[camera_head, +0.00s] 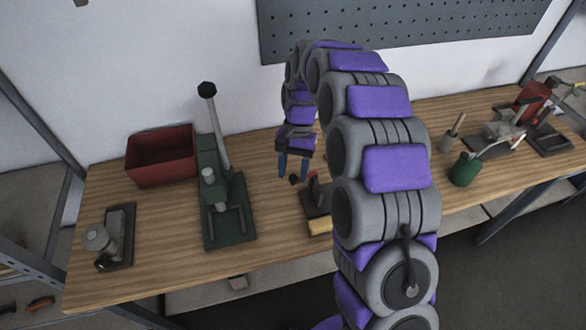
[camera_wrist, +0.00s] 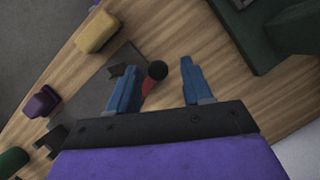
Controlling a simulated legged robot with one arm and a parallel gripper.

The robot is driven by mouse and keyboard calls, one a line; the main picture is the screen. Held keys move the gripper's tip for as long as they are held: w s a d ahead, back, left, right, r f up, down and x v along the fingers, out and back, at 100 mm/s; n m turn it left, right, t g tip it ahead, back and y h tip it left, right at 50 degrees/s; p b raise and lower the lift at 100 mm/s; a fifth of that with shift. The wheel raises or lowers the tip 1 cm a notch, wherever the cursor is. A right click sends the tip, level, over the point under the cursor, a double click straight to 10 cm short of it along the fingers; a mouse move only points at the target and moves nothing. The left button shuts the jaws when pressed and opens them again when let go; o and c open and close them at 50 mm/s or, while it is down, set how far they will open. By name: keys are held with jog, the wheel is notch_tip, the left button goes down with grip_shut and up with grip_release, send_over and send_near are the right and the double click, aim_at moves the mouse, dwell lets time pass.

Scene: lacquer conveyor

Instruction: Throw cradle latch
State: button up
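The cradle fixture has a dark base plate (camera_wrist: 92,88) and a yellow block (camera_wrist: 96,32) at its end. In the head view the yellow block (camera_head: 320,227) shows at the bench's front, and my arm hides part of the fixture. Its latch looks like a short red lever (camera_wrist: 149,88) with a black ball knob (camera_wrist: 158,69); the knob also shows in the head view (camera_head: 293,179). My gripper (camera_head: 293,170) points down just above the knob. Its blue fingers are open and apart, and in the wrist view (camera_wrist: 157,70) the knob appears between them. I cannot tell whether they touch it.
A green lever press (camera_head: 225,210) with a tall handle stands left of my gripper. A red bin (camera_head: 161,157) and a small grey device (camera_head: 112,240) are farther left. A green container (camera_head: 465,170) and a red-and-grey machine (camera_head: 533,100) stand right. Bare wood lies between press and fixture.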

grip_shut()
dwell(0.4)
jog(key=shift+s+d, duration=0.1)
jog(key=s+d+n+t+h+p, duration=0.2)
jog(key=d+n+h+p, duration=0.3)
jog(key=n+p, duration=0.7)
jog(key=shift+s+d+n, duration=0.65)
jog(key=shift+d+n, duration=0.15)
jog(key=shift+n, duration=0.7)
